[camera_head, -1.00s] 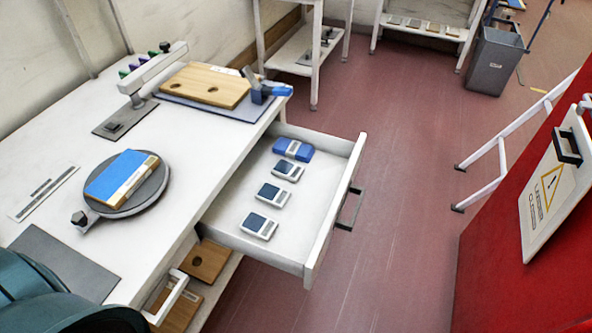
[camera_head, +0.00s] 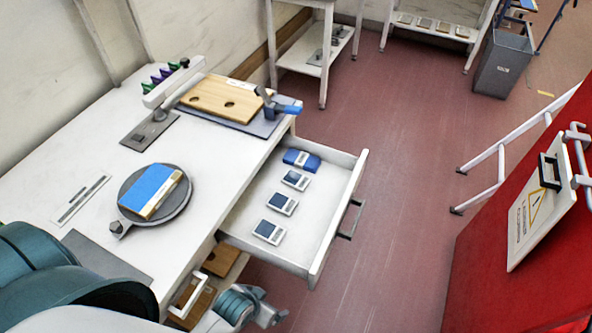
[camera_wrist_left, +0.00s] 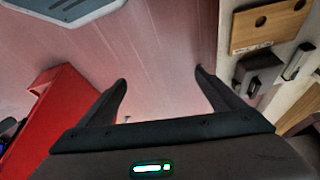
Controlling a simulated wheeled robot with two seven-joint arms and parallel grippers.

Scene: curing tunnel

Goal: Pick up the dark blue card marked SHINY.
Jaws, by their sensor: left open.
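Three small cards with dark blue faces and pale labels lie in a row in the open white drawer (camera_head: 316,232): a near card (camera_head: 269,231), a middle card (camera_head: 282,203) and a far card (camera_head: 295,180). Their print is too small to read, so I cannot tell which is marked SHINY. My left gripper (camera_head: 268,312) is low at the bottom of the head view, in front of the drawer and apart from the cards. In the left wrist view the gripper (camera_wrist_left: 160,77) is open and empty over the floor. My right gripper is not in view.
A blue block (camera_head: 301,160) lies at the drawer's far end. The drawer handle (camera_head: 351,218) sticks out rightward. The bench (camera_head: 92,150) holds a round turntable (camera_head: 180,203) with a blue-topped block. A red cabinet (camera_head: 480,260) stands right; red floor between is clear.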

